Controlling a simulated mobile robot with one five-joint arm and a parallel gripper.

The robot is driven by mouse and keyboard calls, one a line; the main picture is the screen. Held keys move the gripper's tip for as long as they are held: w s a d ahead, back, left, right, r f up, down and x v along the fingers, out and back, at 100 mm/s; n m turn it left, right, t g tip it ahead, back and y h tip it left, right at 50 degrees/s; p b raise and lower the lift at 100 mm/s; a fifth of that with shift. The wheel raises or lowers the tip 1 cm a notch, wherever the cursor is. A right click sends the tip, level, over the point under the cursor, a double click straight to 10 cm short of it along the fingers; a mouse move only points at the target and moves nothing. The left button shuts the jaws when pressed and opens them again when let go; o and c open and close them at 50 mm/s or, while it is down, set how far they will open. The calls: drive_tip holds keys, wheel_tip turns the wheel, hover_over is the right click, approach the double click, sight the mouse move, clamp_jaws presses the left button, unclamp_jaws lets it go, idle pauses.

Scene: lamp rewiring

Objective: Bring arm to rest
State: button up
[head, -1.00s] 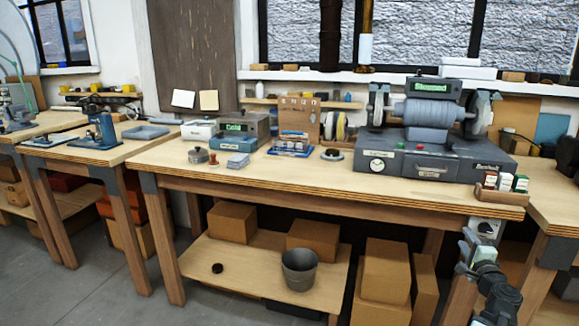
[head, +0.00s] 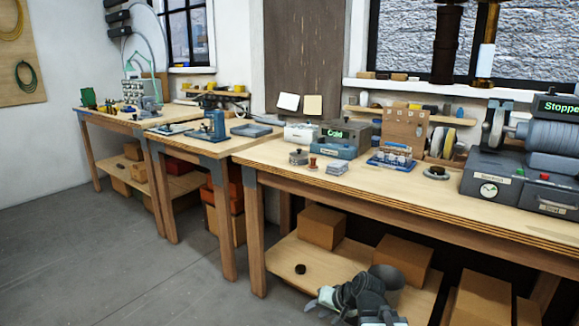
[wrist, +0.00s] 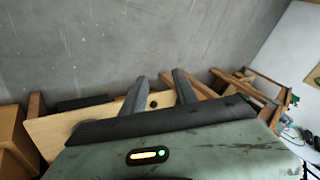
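I cannot tell from these frames whether the fingers touch anything, but no contact shows.
A grey machine (head: 530,170) with a "Stopped" display stands on the bench top (head: 285,180). The floor (head: 120,260) at left is clear.

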drive_tip(key=s+d+f+n+g+h, duration=0.2)
drive_tip(key=s+d+f+g+h, duration=0.35)
drive_tip(key=s+d, duration=0.4)
wheel_tip(320, 180, up, 30)
drive_tip(key=s+a+p, duration=0.1)
drive_tip(key=p, duration=2.8)
drive_tip(key=shift+a+p, duration=0.25)
drive_tip(key=shift+p, duration=0.15)
drive_tip(key=shift+d, duration=0.1)
